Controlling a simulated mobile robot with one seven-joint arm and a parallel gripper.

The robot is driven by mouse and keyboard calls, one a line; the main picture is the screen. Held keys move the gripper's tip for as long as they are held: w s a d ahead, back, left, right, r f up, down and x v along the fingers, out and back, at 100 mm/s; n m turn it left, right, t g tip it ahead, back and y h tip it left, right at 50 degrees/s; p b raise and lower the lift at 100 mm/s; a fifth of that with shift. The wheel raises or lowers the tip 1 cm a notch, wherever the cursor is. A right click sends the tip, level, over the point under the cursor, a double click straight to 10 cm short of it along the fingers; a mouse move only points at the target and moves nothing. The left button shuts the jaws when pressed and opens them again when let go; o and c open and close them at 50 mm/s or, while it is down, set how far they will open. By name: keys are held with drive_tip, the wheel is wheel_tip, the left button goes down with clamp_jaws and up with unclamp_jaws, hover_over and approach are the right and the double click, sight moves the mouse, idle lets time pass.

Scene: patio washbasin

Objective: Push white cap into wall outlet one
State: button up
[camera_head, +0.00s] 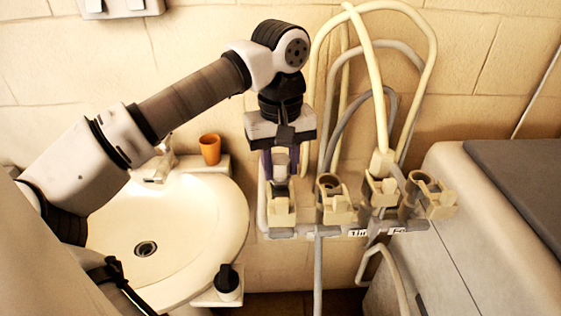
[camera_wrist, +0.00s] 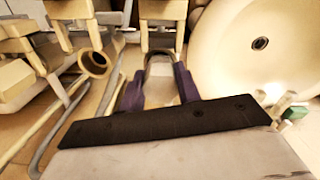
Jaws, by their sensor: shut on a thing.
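My gripper (camera_head: 281,168) points down above the leftmost outlet (camera_head: 281,208) of the wall row. Its purple fingers are shut on a pale cap (camera_head: 281,158), which also shows between the fingers in the wrist view (camera_wrist: 160,72). The cap is partly hidden by the fingers and is directly over or at the top of that outlet. I cannot tell whether they touch. In the wrist view the outlet (camera_wrist: 162,12) is just beyond the fingertips (camera_wrist: 162,82). Which outlet is number one cannot be read for sure.
A second outlet (camera_head: 333,197) with an open round mouth is close on the right, with more outlets (camera_head: 381,188) and pale hoses (camera_head: 428,62) beyond. A washbasin (camera_head: 205,235) with an orange cup (camera_head: 210,149) is on the left. A grey-topped cabinet (camera_head: 510,170) stands at right.

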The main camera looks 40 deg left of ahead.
sight(280, 160)
drive_tip(key=shift+f+b, duration=0.3)
drive_tip(key=shift+f, duration=0.2)
drive_tip(key=o, duration=0.7)
drive_tip(key=shift+r, duration=0.1)
drive_tip(key=shift+r, duration=0.1)
drive_tip(key=shift+r+p, duration=3.95)
drive_tip(key=shift+r, duration=1.5)
drive_tip(key=shift+f, duration=0.1)
